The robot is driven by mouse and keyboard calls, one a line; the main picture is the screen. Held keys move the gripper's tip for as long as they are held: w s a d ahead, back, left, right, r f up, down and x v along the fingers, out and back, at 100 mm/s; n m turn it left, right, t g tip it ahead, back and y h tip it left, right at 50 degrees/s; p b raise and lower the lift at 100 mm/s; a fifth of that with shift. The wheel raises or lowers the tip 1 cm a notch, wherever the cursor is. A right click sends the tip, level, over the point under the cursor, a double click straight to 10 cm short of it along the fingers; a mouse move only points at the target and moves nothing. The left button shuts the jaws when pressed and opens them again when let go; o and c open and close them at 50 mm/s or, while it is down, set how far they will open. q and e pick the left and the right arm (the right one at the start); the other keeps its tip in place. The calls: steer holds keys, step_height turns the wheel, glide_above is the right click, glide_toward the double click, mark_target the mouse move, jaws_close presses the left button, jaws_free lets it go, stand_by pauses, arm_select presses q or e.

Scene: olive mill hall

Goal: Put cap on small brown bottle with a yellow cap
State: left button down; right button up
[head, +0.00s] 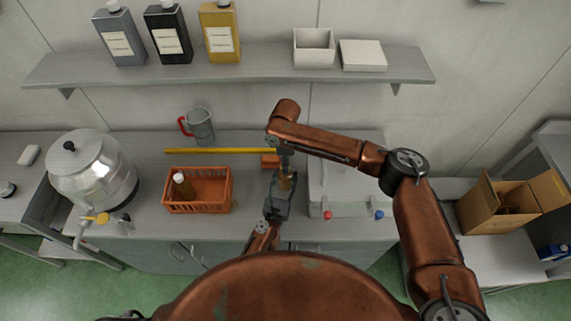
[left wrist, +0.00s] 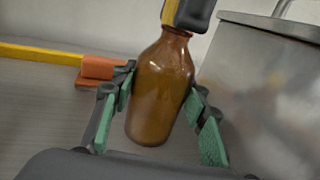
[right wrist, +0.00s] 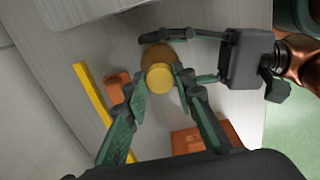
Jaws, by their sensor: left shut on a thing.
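A small brown bottle (left wrist: 158,95) stands between the fingers of my left gripper (head: 279,187), which is shut on its body. It also shows small in the head view (head: 286,183). My right gripper (right wrist: 160,77) comes down from above, its fingertips on both sides of the yellow cap (right wrist: 160,78), shut on it. In the right wrist view the cap lies over the bottle's top. In the left wrist view a yellow strip of the cap (left wrist: 170,12) shows at the neck beside a dark fingertip. Whether the cap is seated is hidden.
An orange crate (head: 198,208) with another brown bottle (head: 182,186) stands to the left. A yellow bar (head: 220,151) and an orange block (head: 269,161) lie behind the grippers. A steel drum (head: 92,175) is far left; a box-like unit (head: 350,208) stands close right.

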steer(key=o, duration=0.5)
step_height(320, 180, up, 12)
steer(key=shift+r, duration=0.1)
stand_by(0.4)
arm_select(q)
steer(key=c, duration=1.1)
jaws_free()
steer(key=shift+s, duration=0.1)
steer(key=v, duration=1.1)
steer(key=shift+s+a, duration=0.2)
steer(key=shift+s, duration=0.2)
